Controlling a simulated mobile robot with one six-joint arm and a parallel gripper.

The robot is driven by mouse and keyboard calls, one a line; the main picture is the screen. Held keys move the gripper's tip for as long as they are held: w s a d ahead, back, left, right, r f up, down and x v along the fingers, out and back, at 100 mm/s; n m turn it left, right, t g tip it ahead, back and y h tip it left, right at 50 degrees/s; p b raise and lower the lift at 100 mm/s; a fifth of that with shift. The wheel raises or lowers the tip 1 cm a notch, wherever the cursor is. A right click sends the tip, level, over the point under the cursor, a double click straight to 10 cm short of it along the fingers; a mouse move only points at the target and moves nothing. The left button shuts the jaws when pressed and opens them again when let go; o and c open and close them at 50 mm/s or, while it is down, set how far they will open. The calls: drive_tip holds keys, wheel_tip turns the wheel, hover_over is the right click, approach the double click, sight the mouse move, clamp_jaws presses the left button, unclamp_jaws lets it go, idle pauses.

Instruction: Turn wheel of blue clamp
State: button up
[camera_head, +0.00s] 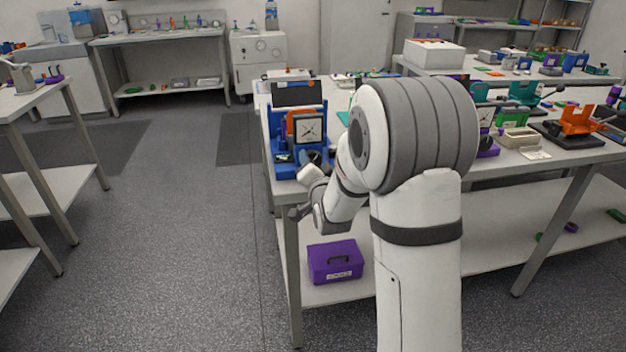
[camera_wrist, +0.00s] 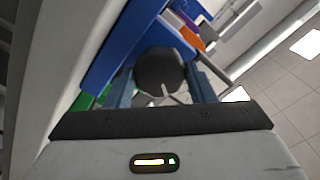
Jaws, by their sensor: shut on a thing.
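In the head view my arm reaches to the clamp's front, and my wrist and arm hide most of the wheel and the fingers.
The table's left edge and leg (camera_head: 290,270) are close to my arm. A purple box (camera_head: 335,261) sits on the lower shelf. More clamps, one orange (camera_head: 578,120), stand farther right on the table. The floor to the left is clear.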

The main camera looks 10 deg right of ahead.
drive_tip(key=m+b, duration=0.3)
drive_tip(key=b, duration=0.1)
drive_tip(key=m+b, duration=0.2)
drive_tip(key=b, duration=0.1)
drive_tip(key=shift+f+m, duration=0.3)
drive_tip(key=m+b, duration=0.5)
drive_tip(key=shift+b, duration=0.4)
drive_tip(key=m+b, duration=0.5)
drive_tip(key=m, duration=0.1)
drive_tip(key=shift+r+m, duration=0.1)
drive_tip(key=shift+m, duration=0.3)
drive_tip(key=shift+r+m+b, duration=0.15)
drive_tip(key=shift+m+b, duration=1)
drive_tip(key=shift+m, duration=0.75)
drive_tip(key=o, duration=1)
drive_tip(key=shift+c, duration=0.2)
